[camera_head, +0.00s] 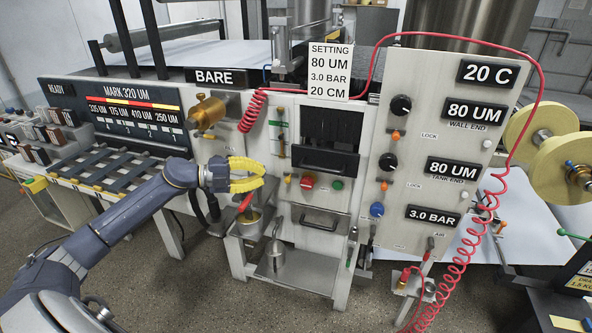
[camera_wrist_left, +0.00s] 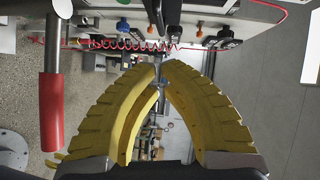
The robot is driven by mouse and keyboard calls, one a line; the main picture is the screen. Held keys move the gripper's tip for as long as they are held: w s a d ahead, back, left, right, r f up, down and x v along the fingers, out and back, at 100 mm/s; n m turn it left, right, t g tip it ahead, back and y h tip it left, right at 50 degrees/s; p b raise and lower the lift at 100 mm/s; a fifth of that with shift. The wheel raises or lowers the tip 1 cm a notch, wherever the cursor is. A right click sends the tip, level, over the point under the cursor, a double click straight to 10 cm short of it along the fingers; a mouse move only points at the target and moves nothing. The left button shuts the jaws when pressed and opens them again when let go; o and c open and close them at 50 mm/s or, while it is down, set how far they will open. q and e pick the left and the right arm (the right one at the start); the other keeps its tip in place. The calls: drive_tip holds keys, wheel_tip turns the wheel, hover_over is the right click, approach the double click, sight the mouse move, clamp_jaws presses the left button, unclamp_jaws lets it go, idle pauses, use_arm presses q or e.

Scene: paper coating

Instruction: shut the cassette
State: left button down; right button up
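The cassette, which I take to be the dark unit with a handle bar (camera_head: 324,161), sits in the middle of the machine front. Its front sticks out below a dark recess (camera_head: 331,126). My left gripper (camera_head: 264,173), with yellow ribbed fingers, is to the left of the cassette and apart from it. In the left wrist view its fingertips (camera_wrist_left: 164,64) come together, with nothing clearly held between them. My right gripper is in neither view.
A red handle (camera_head: 245,203) stands just below my left gripper, and shows at the left in the wrist view (camera_wrist_left: 51,112). A red button (camera_head: 307,182) and green button (camera_head: 338,185) sit below the cassette. A coiled red hose (camera_head: 466,250) hangs at right.

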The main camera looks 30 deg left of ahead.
use_arm(q)
approach(312, 169)
drive_tip(key=d, duration=0.4)
drive_tip(key=shift+w+a+f, duration=0.1)
drive_tip(key=shift+w+a, duration=0.05)
drive_tip(key=shift+w, duration=0.65)
drive_tip(key=shift+w+a+f, duration=0.15)
drive_tip(key=shift+w, duration=0.65)
